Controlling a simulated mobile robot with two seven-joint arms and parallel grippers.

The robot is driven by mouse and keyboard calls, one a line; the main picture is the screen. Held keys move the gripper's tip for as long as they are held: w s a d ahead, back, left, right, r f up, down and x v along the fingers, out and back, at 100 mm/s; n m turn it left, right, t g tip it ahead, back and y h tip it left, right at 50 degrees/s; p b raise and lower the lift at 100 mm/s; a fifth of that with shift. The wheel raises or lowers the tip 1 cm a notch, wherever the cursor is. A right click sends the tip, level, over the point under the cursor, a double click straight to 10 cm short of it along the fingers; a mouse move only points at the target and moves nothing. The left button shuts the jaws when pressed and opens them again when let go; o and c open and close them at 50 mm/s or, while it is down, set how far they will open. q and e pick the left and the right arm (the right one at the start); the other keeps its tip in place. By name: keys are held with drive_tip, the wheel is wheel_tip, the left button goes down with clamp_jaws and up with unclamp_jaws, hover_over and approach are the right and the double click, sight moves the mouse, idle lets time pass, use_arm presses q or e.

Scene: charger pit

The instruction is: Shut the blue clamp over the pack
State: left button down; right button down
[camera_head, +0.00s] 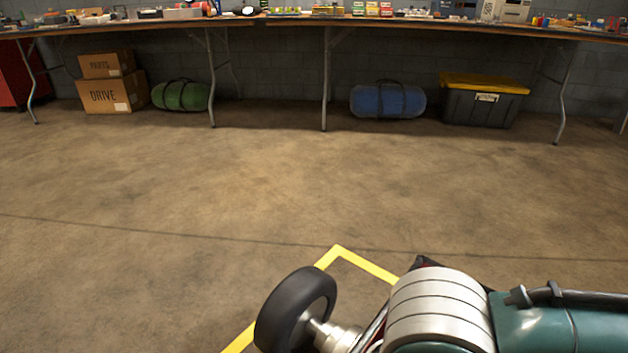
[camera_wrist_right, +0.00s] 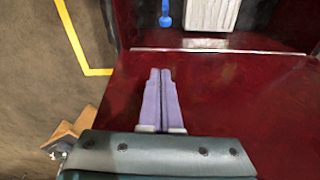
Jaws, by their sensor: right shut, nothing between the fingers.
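The blue clamp (camera_wrist_right: 165,18) shows in the right wrist view as a small upright blue piece near the top edge; its upper part is cut off. A pale ribbed block (camera_wrist_right: 212,14), which looks like the pack, lies to its right in a dark recess. I cannot tell how the clamp sits relative to the pack. My right gripper (camera_wrist_right: 161,72) has its purple fingers together and empty. It is over the dark red surface, pointing toward the clamp, with a gap between. The clamp and pack do not show in the head view. My left gripper is not in view.
A dark red panel (camera_wrist_right: 230,95) with a pale edge strip lies before the recess. In the head view a black wheel (camera_head: 295,308) stands by yellow floor tape (camera_head: 338,251). Open concrete floor stretches to a long workbench (camera_head: 320,20) at the back.

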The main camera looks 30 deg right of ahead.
wheel_tip(320, 180, down, 10)
drive_tip(key=a+b, duration=0.1)
drive_tip(key=b, duration=0.5)
drive_tip(key=d+r, duration=0.1)
drive_tip(key=d, duration=0.1)
drive_tip(key=w+d+r, duration=0.1)
drive_tip(key=shift+d+r, duration=0.2)
drive_tip(key=shift+d, duration=0.2)
